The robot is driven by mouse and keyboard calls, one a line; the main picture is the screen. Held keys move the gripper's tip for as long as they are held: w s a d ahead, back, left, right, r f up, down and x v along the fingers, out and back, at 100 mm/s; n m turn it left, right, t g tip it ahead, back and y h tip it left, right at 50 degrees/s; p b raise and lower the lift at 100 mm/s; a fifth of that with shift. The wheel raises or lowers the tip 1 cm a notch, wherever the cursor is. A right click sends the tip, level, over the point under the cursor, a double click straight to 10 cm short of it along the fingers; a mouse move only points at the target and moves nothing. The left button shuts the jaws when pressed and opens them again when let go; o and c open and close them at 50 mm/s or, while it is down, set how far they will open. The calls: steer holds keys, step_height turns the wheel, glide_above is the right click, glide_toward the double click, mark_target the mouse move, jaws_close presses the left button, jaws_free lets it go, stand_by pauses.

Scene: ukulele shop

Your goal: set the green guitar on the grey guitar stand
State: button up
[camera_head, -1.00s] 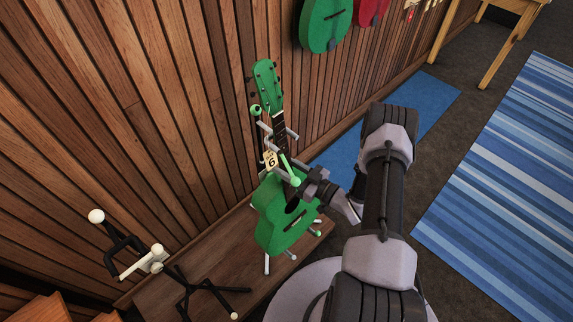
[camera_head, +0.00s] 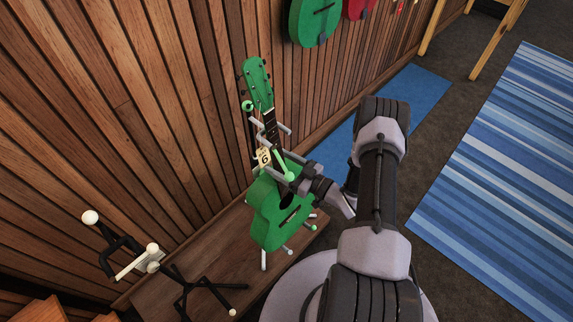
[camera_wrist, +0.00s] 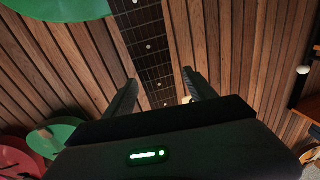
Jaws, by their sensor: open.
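The green guitar (camera_head: 275,215) stands upright, leaning slightly, at the grey guitar stand (camera_head: 264,259). Grey prongs show beside its neck and grey feet below its body; its body hides much of the stand, and exact contact is unclear. My gripper (camera_head: 290,178) is at the guitar's neck, just above the body, with its fingers partly hidden. In the wrist view my gripper (camera_wrist: 160,82) is open, its two dark fingers on either side of the dark fretted neck (camera_wrist: 146,42), with gaps visible.
The stand is on a low wooden bench (camera_head: 215,265) against the slatted wall. A black stand with pale tips (camera_head: 205,288) is to the left. Another green guitar (camera_head: 315,22) and a red one (camera_head: 358,8) hang on the wall. Blue rugs (camera_head: 500,170) cover floor at right.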

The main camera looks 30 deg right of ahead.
steer(key=p+v, duration=0.5)
steer(key=v, duration=1.2)
steer(key=w+d+r+m+g+h, duration=0.1)
steer(key=w+d+r+g+h, duration=0.1)
steer(key=w+d+r+h, duration=0.35)
steer(key=w+d+r+m+g+h, duration=0.1)
steer(key=w+d+r+g+h, duration=0.1)
steer(key=w+d+r, duration=0.6)
steer(key=w+a+r+m+g+h, duration=0.1)
steer(key=w+a+r+h, duration=0.1)
steer(key=r, duration=0.4)
steer(key=w+a+r+m+g+h, duration=0.1)
steer(key=w+a+r+m+h, duration=0.15)
steer(key=r, duration=0.45)
steer(key=s+a+r+m+g, duration=0.2)
steer(key=s+a+r+m, duration=0.1)
steer(key=s+a+r, duration=0.65)
steer(key=s+a+r+m+g+y, duration=0.1)
steer(key=s+a+y, duration=0.4)
steer(key=s+a, duration=1.2)
steer(key=a+r+g, duration=0.1)
steer(key=a, duration=0.3)
steer(key=shift+s+a+r+b, duration=0.25)
steer(key=shift+s+a+b, duration=0.05)
steer(key=shift+a, duration=0.05)
